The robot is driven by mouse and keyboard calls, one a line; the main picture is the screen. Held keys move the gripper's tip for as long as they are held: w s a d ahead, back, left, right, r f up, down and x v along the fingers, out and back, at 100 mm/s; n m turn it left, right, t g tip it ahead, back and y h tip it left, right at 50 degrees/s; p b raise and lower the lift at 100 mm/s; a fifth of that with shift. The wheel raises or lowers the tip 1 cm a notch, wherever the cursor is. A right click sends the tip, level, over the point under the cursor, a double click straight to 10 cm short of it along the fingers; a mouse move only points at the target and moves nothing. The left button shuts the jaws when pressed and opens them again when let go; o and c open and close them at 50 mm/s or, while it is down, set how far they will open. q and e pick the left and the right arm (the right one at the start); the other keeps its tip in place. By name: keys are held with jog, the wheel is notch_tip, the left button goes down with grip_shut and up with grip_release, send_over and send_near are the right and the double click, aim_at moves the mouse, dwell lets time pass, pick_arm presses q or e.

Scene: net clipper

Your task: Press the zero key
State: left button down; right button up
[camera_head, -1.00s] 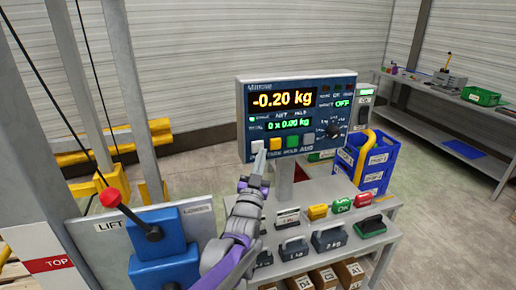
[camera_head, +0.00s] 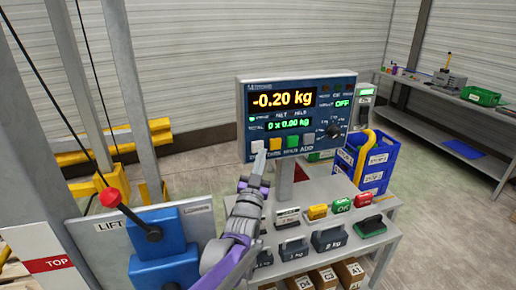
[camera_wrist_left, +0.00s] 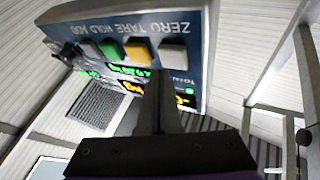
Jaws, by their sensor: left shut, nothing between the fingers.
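The weighing indicator (camera_head: 243,115) is a grey box with a blue face, reading "-0.20 kg" in orange and "0 x 0.00 kg" in green. Its zero key (camera_head: 257,146) is the pale square at the left end of the key row. In the left wrist view the panel is upside down, with the grey zero key (camera_wrist_left: 174,50) under the word ZERO. My left gripper (camera_head: 261,159) is shut and empty, its tip just below the zero key in the head view. In the wrist view the shut fingers (camera_wrist_left: 158,85) point toward the key; contact cannot be told. My right gripper is not in view.
The yellow tare key (camera_head: 275,144) is close beside the zero key. A grey table (camera_head: 300,262) below holds weights and coloured blocks. A blue crate (camera_head: 374,165) stands to the right. A red-knobbed lever (camera_head: 111,197) is at the left.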

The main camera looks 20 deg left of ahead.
pick_arm(q)
jog(key=shift+w, duration=0.1)
dwell(0.6)
jog(key=shift+w+a, duration=0.25)
jog(key=shift+w, duration=0.05)
jog(key=shift+w+a, duration=0.25)
jog(key=shift+w, duration=0.05)
dwell(0.7)
jog(key=shift+s+d, duration=0.5)
jog(key=shift+s, duration=0.2)
jog(key=shift+s+d, duration=0.7)
jog(key=shift+s, duration=0.35)
jog(key=shift+s+d, duration=0.7)
jog(key=shift+s, duration=0.35)
